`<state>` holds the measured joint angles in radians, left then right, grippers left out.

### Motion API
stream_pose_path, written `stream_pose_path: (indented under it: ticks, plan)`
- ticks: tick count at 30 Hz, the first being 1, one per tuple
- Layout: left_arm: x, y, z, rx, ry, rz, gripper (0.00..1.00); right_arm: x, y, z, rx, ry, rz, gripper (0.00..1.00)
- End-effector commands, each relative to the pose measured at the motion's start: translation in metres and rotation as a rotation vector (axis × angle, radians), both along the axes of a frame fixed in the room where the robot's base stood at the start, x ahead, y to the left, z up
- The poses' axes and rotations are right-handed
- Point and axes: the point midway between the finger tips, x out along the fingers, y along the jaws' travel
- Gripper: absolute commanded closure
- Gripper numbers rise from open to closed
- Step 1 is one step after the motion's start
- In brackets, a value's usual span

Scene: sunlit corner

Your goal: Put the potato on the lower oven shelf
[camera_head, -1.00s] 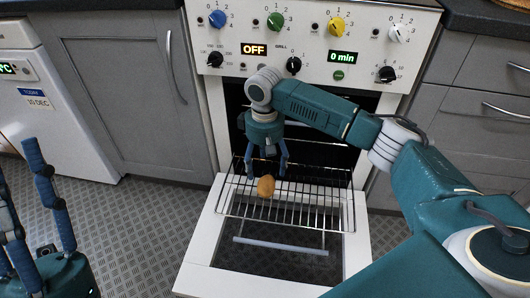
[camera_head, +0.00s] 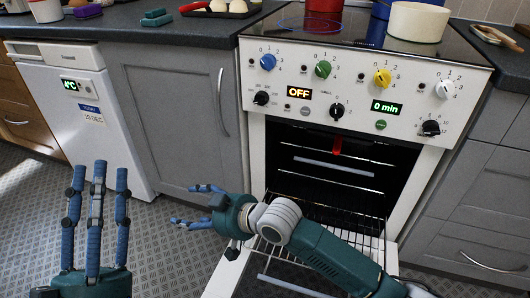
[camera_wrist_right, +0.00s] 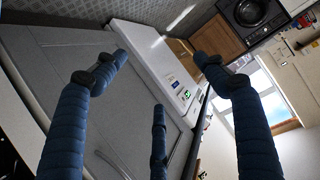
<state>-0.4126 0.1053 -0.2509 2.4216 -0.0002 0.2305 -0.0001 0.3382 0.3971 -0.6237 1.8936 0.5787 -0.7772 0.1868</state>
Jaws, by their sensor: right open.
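My right gripper (camera_head: 188,205) is open and empty. In the head view its fingers point left in front of the grey cupboard, beside the oven. The right wrist view shows its spread fingers (camera_wrist_right: 160,60) with nothing between them. My left gripper (camera_head: 99,172) is at the lower left, fingers up, apart and empty. The oven (camera_head: 330,180) is open. Its lower wire shelf (camera_head: 370,247) is pulled out over the lowered door (camera_head: 224,272). My right arm covers much of this shelf. The potato is not visible in either current view.
The cooker's knob panel (camera_head: 350,100) and hob with pots (camera_head: 416,22) are above the oven. A white fridge (camera_head: 85,120) stands at the left. Grey cupboards flank the oven. A red piece (camera_head: 337,147) shows inside the oven. Floor between fridge and oven is clear.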

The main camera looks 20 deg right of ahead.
Motion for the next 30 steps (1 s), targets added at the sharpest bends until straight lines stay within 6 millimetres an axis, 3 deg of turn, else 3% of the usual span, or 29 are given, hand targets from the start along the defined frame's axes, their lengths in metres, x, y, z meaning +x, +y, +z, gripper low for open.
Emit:
stream_pose_path:
  ticks: [2, 4, 6, 9, 12, 15, 18, 30]
  plan:
    - [0.0, 0.0, 0.0, 0.0, 0.0, 0.0, 0.6, -0.017, 0.01, 0.051, 0.15, -0.181, -0.042, 0.28]
    - [0.0, 0.0, 0.0, 0.0, -0.001, 0.0, 0.6, -0.032, -0.003, 0.102, 0.255, -0.36, -0.108, 0.28]
    - [0.0, 0.0, 0.0, 0.0, -0.001, 0.001, 0.6, -0.051, -0.03, 0.151, 0.328, -0.534, -0.193, 0.28]
    - [0.0, 0.0, 0.0, 0.0, -0.001, 0.0, 0.6, -0.085, -0.074, 0.207, 0.372, -0.755, -0.31, 0.28]
    - [0.0, 0.0, 0.0, 0.0, -0.001, 0.0, 0.6, -0.118, -0.11, 0.245, 0.37, -0.923, -0.399, 0.28]
    - [0.0, 0.0, 0.0, 0.0, 0.0, 0.0, 0.6, -0.14, -0.13, 0.266, 0.354, -1.025, -0.448, 0.28]
    - [0.0, 0.0, 0.0, 0.0, 0.0, 0.0, 0.6, -0.15, -0.138, 0.276, 0.344, -1.071, -0.466, 0.28]
    - [0.0, -0.001, 0.001, -0.001, 0.0, -0.002, 0.6, -0.151, -0.138, 0.277, 0.345, -1.074, -0.465, 0.28]
